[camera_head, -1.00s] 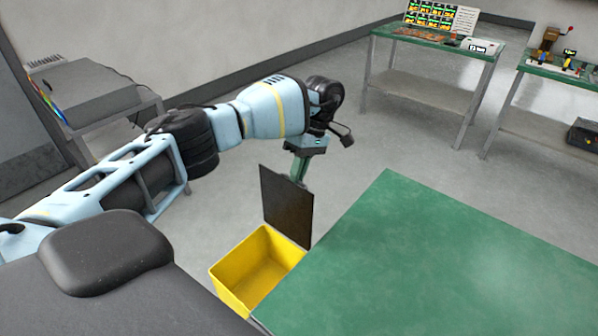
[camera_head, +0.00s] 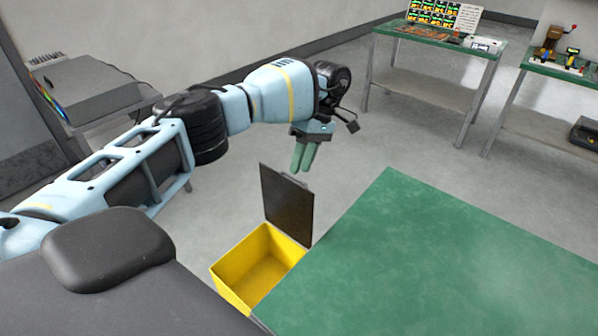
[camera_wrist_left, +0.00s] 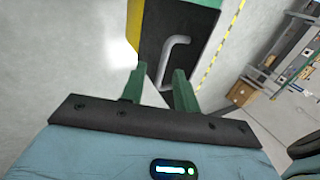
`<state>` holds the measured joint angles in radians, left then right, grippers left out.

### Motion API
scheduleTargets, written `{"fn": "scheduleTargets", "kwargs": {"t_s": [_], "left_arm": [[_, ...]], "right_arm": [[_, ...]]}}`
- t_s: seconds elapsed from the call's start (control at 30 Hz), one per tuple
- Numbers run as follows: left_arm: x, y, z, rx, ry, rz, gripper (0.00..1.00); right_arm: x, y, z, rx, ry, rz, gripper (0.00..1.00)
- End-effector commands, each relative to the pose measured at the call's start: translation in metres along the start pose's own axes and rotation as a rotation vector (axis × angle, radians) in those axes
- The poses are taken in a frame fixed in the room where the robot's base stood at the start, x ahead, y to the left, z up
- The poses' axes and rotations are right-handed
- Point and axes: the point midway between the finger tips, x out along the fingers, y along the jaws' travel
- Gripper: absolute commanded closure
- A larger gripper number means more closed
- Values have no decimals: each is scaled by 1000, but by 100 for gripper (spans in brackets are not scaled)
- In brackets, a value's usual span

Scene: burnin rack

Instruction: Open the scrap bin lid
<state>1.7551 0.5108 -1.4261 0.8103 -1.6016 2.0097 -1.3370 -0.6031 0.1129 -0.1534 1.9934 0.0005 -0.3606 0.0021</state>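The scrap bin is a yellow open-topped box (camera_head: 250,264) beside the green table, with an empty-looking inside. Its dark lid (camera_head: 287,205) stands upright at the bin's far edge. In the left wrist view the lid (camera_wrist_left: 205,35) shows with a grey bar handle (camera_wrist_left: 172,58) on it. My right gripper is not in view.
The green tabletop (camera_head: 430,260) fills the lower right, close to the bin. A grey bench (camera_head: 90,92) stands at the left. Two green-topped tables with equipment stand at the back right (camera_head: 440,42). The floor behind the lid is clear.

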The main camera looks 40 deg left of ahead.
Motion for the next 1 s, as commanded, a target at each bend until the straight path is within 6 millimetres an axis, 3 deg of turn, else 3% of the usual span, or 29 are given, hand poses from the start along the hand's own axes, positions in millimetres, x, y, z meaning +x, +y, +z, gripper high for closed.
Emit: {"fn": "scheduleTargets", "kwargs": {"t_s": [0.13,0.4,1.0], "left_arm": [[-22,0,0,-4,2,2,69],[-40,1,0,-1,2,-2,69],[-43,0,0,-1,1,-1,69]], "right_arm": [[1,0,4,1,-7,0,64],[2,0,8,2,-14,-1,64],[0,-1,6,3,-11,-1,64]]}}
